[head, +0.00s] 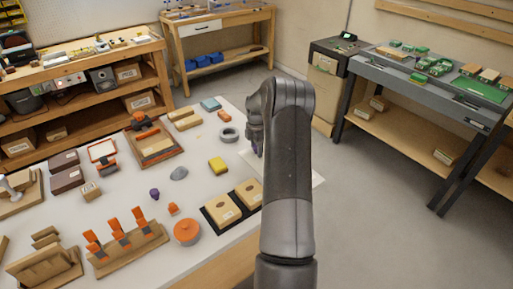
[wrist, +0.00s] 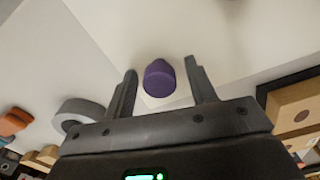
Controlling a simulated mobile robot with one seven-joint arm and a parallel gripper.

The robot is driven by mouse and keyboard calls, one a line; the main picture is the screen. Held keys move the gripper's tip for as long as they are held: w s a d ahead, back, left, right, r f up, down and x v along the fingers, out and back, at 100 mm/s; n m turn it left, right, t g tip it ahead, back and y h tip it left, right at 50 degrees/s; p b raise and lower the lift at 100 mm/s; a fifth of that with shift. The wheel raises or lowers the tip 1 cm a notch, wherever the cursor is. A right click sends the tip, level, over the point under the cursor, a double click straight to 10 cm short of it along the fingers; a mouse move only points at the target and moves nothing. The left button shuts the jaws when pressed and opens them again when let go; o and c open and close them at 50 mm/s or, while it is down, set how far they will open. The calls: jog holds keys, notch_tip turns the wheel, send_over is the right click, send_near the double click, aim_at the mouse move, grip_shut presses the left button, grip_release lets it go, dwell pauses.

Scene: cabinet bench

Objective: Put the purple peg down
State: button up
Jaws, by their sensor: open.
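The purple peg (wrist: 159,78) shows in the wrist view between the two fingers of my gripper (wrist: 162,82). The fingers are spread, with a visible gap on each side of the peg. A small pale patch (wrist: 172,102) shows just below the peg, against the pale surface. In the head view my gripper (head: 257,146) is partly hidden by my arm, over the right side of the white table (head: 205,180). The peg between the fingers cannot be made out there. A separate small purple piece (head: 154,194) is on the table's middle.
A grey ring (head: 229,133) lies left of my gripper. A black tray with two wooden blocks (head: 247,190) lies nearer the front edge. A yellow block (head: 218,165) and an orange-topped round container (head: 187,231) are also on the table. The floor at right is clear.

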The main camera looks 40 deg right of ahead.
jog(key=shift+r, duration=0.1)
notch_tip(320, 180, up, 12)
jog(key=s+a+r+m+t+h, duration=0.1)
jog(key=s+a+r+m, duration=0.35)
jog(key=a+r, duration=0.65)
jog(key=s+a+r+m+t+h, duration=0.1)
jog(key=s+a+r+m, duration=0.2)
jog(key=s+a+r, duration=0.7)
jog(key=s+a+f+m+t+y, duration=0.2)
jog(key=s+a+m, duration=0.6)
jog(key=s+a, duration=0.8)
jog(key=s+t, duration=0.1)
jog(key=s, duration=0.2)
jog(key=shift+s+a+f+t, duration=0.25)
jog(key=shift+f+t, duration=0.05)
jog(key=shift+f, duration=0.05)
